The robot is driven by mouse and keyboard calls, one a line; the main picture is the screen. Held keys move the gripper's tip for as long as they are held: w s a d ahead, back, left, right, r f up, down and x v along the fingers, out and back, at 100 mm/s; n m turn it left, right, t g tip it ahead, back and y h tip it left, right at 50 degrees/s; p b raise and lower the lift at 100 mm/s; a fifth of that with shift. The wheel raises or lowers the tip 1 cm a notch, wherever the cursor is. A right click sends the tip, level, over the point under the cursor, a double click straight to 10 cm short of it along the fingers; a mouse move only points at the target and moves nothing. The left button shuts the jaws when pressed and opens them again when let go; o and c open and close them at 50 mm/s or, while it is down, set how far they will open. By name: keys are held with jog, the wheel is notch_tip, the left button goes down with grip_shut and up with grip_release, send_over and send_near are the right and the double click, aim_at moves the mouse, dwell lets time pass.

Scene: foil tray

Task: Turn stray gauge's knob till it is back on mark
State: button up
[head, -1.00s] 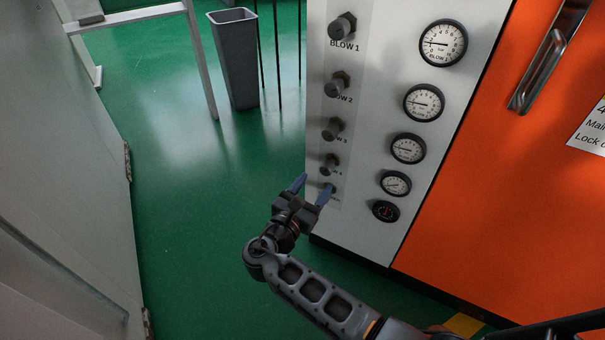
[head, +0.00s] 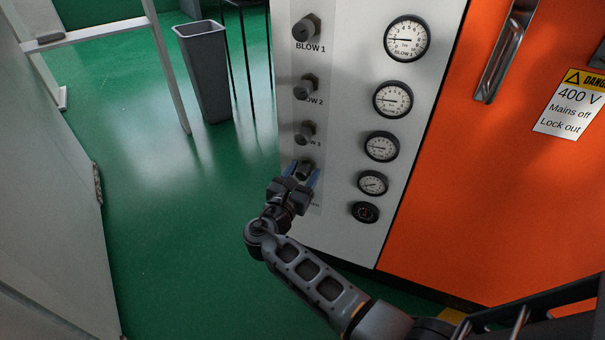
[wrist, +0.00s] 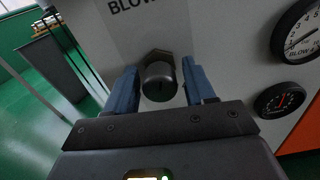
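A column of knobs runs down a white panel, with a column of round gauges to its right. The upper gauges, BLOW 1 (head: 407,39), the second (head: 393,99) and the third (head: 381,147), have needles pointing about left. The fourth gauge (head: 373,183) has its needle tilted differently, toward lower left; it shows partly in the wrist view (wrist: 298,32). The fourth knob (head: 306,167) is dark and sits between the blue fingers of my gripper (head: 303,174). In the wrist view the knob (wrist: 159,82) has a small gap to each finger, so my gripper is open around it.
A small black gauge (head: 365,212) sits below the fourth gauge. The third knob (head: 305,132) is close above my gripper. An orange door (head: 470,170) with a handle is to the right. A grey bin (head: 205,75) stands on the open green floor.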

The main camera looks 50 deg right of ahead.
jog(key=c, duration=0.9)
jog(key=shift+m, duration=0.3)
jog(key=m+b, duration=0.1)
jog(key=m, duration=0.2)
jog(key=shift+f+m, duration=0.1)
jog(key=shift+m, duration=0.2)
jog(key=shift+m+b, duration=0.65)
jog(key=shift+m, duration=1.15)
jog(key=o, duration=1)
jog(key=shift+o, duration=0.2)
